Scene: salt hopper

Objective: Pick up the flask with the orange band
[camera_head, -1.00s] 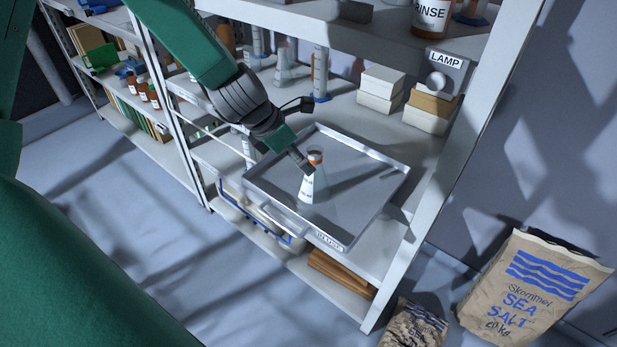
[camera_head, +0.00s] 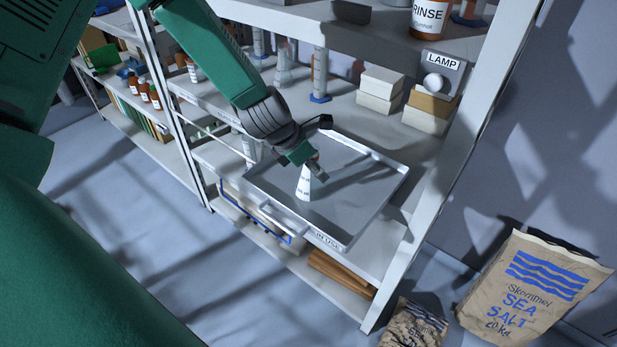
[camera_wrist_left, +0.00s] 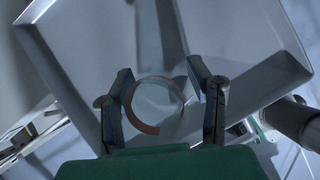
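The flask (camera_head: 306,187) is a pale cone standing upright in a grey tray (camera_head: 262,189) on the shelf. Its top is hidden behind my left gripper (camera_head: 319,170) in the head view. In the left wrist view I look down on the flask (camera_wrist_left: 158,97) and see a round outline with an orange-brown band (camera_wrist_left: 145,128) along part of it. My left gripper (camera_wrist_left: 160,72) is open there, with one finger on each side of the flask's top. I cannot tell whether the fingers touch it. My right gripper is not in view.
The tray's front carries a label reading "IN USE" (camera_head: 327,241). A shelf upright (camera_head: 440,170) is at the right. A sea salt sack (camera_head: 530,285) stands on the floor.

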